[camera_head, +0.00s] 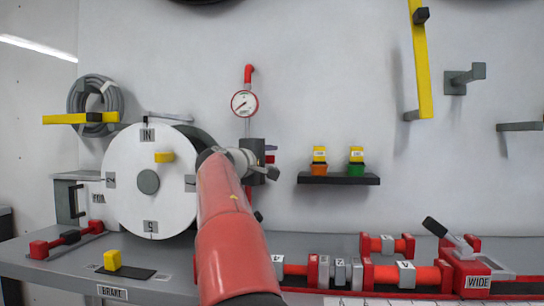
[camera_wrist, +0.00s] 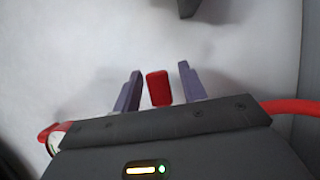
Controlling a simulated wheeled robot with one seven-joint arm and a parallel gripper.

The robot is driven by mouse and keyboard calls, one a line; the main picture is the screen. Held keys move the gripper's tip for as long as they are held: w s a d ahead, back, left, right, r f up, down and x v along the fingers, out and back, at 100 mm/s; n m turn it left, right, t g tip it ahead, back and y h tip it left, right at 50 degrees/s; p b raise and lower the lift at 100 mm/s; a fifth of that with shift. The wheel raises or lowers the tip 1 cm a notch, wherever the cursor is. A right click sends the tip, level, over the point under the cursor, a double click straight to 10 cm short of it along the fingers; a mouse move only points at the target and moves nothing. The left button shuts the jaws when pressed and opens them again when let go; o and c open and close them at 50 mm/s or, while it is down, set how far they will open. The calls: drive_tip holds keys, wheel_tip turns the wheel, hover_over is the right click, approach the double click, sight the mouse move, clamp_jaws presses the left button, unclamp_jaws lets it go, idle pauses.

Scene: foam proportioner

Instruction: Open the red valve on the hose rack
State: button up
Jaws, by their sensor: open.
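A red block-shaped handle (camera_wrist: 158,88), which looks like the valve's, shows in the wrist view between the two fingers of my gripper (camera_wrist: 159,80). The fingers are apart, with a visible gap on each side of the handle. In the head view my gripper (camera_head: 268,168) is at the wall below the round gauge (camera_head: 244,103), right of the white reel disc (camera_head: 150,181). There the gripper and arm hide most of the valve.
A grey coiled hose (camera_head: 96,97) hangs at the left by a yellow bar (camera_head: 80,118). A small dark shelf (camera_head: 338,178) with two colored containers is right of my gripper. The grey bench (camera_head: 60,262) below carries red fittings (camera_head: 407,274) and a yellow block (camera_head: 112,259).

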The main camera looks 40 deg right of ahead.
drive_tip(key=shift+w+d, duration=0.15)
drive_tip(key=shift+d, duration=0.3)
drive_tip(key=shift+c, duration=0.4)
clamp_jaws()
drive_tip(key=shift+r, duration=0.1)
drive_tip(key=shift+w+a+r+n+t+h, duration=0.35)
drive_tip(key=shift+r+n+t, duration=0.45)
drive_tip(key=shift+n, duration=1.15)
drive_tip(key=shift+w+a+r+n+t+h, duration=0.35)
drive_tip(key=shift+r+n, duration=0.6)
drive_tip(key=shift+n, duration=0.95)
drive_tip(key=shift+w+a+r+n+t+h, duration=0.15)
drive_tip(key=shift+w+r+n+t+h, duration=0.2)
drive_tip(key=shift+r+n+t, duration=1.05)
drive_tip(key=shift+f+n+g, duration=0.45)
drive_tip(key=shift+n+g, duration=0.2)
